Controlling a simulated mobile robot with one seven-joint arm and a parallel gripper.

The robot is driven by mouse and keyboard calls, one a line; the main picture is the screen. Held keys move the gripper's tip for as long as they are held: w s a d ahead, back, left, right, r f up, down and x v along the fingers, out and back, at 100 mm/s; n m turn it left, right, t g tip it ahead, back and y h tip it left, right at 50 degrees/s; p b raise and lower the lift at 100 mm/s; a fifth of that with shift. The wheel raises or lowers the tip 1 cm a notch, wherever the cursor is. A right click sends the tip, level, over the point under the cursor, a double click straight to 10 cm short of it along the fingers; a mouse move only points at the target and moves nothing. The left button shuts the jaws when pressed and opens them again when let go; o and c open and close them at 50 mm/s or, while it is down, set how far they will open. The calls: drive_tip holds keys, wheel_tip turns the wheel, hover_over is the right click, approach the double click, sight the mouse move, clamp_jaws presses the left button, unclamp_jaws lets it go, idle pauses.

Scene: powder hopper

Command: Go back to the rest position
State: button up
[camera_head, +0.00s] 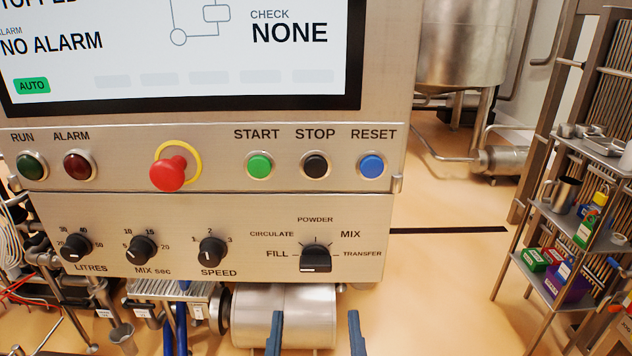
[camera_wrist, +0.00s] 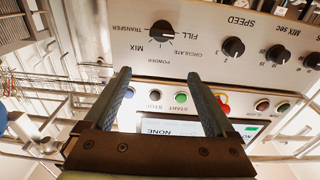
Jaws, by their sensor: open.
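My gripper (camera_head: 315,332) shows at the bottom of the head view as two separated blue-grey fingertips, below the control panel (camera_head: 110,215). In the wrist view my gripper (camera_wrist: 162,76) is open, with nothing between its fingers. That view shows the panel upside down. The mode knob (camera_head: 316,258) is above my fingertips in the head view and apart from them. Its exact setting is hard to tell.
The panel carries a red emergency stop (camera_head: 167,173), START (camera_head: 259,165), STOP (camera_head: 315,165) and RESET (camera_head: 371,166) buttons, and more knobs. The screen (camera_head: 180,45) reads NO ALARM and CHECK NONE. A shelf rack (camera_head: 590,235) stands at right; open floor (camera_head: 440,280) lies between.

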wheel_tip(320, 180, up, 34)
drive_tip(key=s+t, duration=0.2)
drive_tip(key=t, duration=0.6)
drive_tip(key=shift+s+t, duration=0.4)
drive_tip(key=shift+a+f, duration=0.1)
drive_tip(key=shift+f, duration=0.05)
